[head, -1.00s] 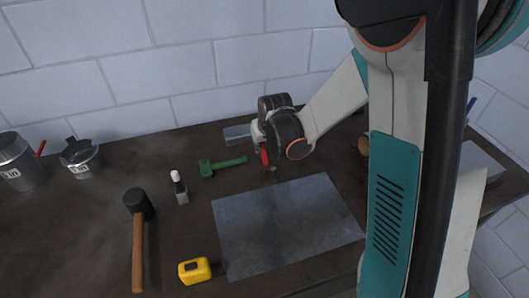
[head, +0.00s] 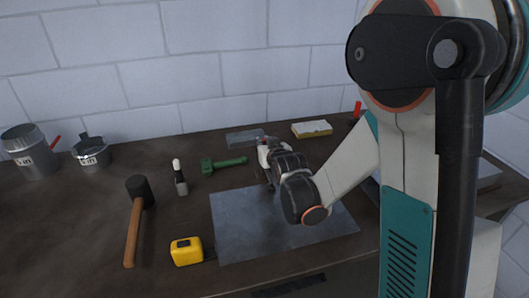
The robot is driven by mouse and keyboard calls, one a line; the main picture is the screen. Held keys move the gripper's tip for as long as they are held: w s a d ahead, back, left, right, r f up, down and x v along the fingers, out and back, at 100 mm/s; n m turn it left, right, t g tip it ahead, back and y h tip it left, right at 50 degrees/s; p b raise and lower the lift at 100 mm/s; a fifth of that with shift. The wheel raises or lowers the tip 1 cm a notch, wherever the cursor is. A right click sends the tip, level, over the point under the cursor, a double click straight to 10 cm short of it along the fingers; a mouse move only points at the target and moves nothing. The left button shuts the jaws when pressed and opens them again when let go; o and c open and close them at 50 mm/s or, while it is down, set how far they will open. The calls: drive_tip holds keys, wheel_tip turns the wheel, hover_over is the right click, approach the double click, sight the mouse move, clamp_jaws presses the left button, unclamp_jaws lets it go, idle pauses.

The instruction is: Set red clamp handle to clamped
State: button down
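A small red part (head: 262,140), which looks like the red clamp handle, shows at the far edge of the metal sheet (head: 235,230). My gripper (head: 266,172) is right at it, pointing down and away from me over the sheet's far edge. My wrist hides most of the clamp and the gripper fingers. I cannot tell whether the fingers touch the handle, or whether they are open or shut. The sheet lies flat on the dark bench.
Metal cans (head: 91,153) stand far left. A sponge-like block (head: 312,129) and a red upright piece (head: 357,109) are behind right.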

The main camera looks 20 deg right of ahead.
drive_tip(key=shift+s+t, duration=0.2)
drive_tip(key=shift+t, duration=0.1)
drive_tip(key=c, duration=1.6)
unclamp_jaws()
drive_tip(key=shift+o, duration=0.2)
drive_tip(key=v, duration=1.2)
drive_tip(key=s+r+g, duration=0.1)
drive_tip(key=s+g, duration=0.6)
drive_tip(key=s, duration=1.6)
drive_tip(key=shift+r+g, duration=0.25)
drive_tip(key=shift+g, duration=0.05)
